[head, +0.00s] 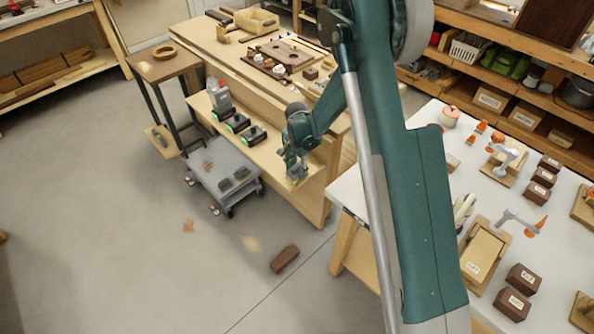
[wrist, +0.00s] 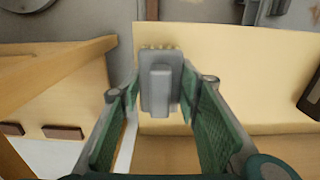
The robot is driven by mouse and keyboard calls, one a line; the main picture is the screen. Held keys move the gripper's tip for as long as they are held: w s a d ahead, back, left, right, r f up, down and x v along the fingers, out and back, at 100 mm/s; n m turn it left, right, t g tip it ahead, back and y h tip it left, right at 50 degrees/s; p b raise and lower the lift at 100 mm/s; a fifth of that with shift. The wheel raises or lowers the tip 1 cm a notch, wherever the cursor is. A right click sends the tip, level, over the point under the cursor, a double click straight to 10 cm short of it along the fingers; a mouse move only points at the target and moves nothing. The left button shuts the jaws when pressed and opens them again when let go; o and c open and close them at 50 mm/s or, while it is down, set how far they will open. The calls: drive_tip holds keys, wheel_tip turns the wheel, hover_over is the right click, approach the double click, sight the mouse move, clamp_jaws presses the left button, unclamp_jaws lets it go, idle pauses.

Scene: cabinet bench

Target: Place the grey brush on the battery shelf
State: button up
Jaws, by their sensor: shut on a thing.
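The grey brush (wrist: 160,88) is between the fingers of my gripper (wrist: 163,95) in the wrist view, its pale bristles pointing away from the palm. In the head view my gripper (head: 296,172) is over the near right end of the battery shelf (head: 268,150), a pale wood ledge along the bench front. My gripper is shut on the brush. The brush is small and mostly hidden there, and I cannot tell whether it touches the shelf. Several dark batteries with green parts (head: 238,123) stand on the shelf to the left.
A grey machine (head: 218,95) stands at the shelf's far left end. A low grey cart (head: 222,168) is on the floor in front. The bench top (head: 225,45) behind carries parts. A white table (head: 480,185) with blocks stands right. The shelf between batteries and gripper looks bare.

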sight(297, 165)
drive_tip(key=shift+f, duration=0.15)
drive_tip(key=o, duration=1)
drive_tip(key=shift+c, duration=0.2)
drive_tip(key=shift+r, duration=0.2)
wheel_tip(297, 165, up, 12)
drive_tip(key=p, duration=0.2)
drive_tip(key=shift+p, duration=0.35)
